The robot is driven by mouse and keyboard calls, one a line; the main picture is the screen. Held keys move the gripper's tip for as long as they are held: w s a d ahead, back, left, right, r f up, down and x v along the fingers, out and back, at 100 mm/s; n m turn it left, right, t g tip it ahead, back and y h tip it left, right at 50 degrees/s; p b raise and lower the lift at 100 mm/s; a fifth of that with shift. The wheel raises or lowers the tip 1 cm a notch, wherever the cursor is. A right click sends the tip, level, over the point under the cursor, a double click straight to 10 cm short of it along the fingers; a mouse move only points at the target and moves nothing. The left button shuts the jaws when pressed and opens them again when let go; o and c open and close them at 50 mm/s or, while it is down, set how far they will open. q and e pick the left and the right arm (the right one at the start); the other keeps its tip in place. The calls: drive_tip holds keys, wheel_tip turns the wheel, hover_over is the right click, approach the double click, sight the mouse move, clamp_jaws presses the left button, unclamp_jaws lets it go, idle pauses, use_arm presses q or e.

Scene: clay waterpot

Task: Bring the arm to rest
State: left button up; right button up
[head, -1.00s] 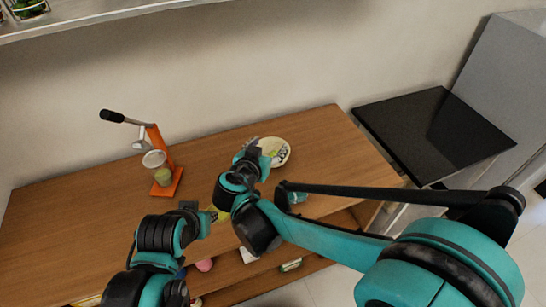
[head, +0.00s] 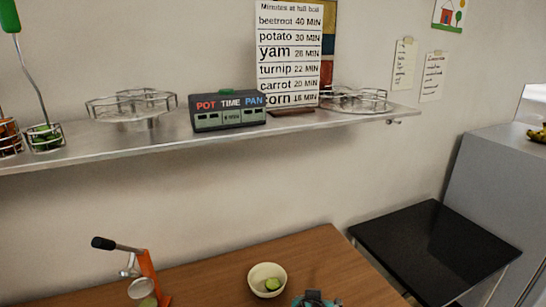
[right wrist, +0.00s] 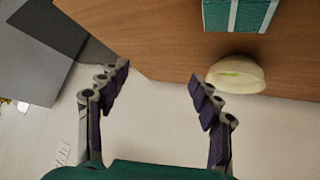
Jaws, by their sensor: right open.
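My right gripper (right wrist: 158,72) is open and empty in the right wrist view, with its two dark fingers spread wide apart. No object lies between the fingertips. The pale bowl (right wrist: 236,75) is beyond the right finger on the wooden table (right wrist: 165,40), apart from the gripper. In the head view the bowl (head: 267,280) stands on the table with a green slice in it. My left gripper is not in view.
A teal box with white stripes (right wrist: 240,14) is beside the bowl. An orange press (head: 149,275) stands at the table's left. The metal shelf (head: 165,146) above holds a pot timer (head: 228,111), a vegetable chart (head: 287,50) and wire racks. A black-topped counter (head: 435,245) is at the right.

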drive_tip(key=s+d+f+n+g+y, duration=0.1)
drive_tip(key=s+d, duration=0.5)
drive_tip(key=s, duration=0.6)
drive_tip(key=shift+s+f+n+g+y, duration=0.35)
drive_tip(key=shift+f+n+y, duration=0.15)
drive_tip(key=shift+f+y, duration=0.55)
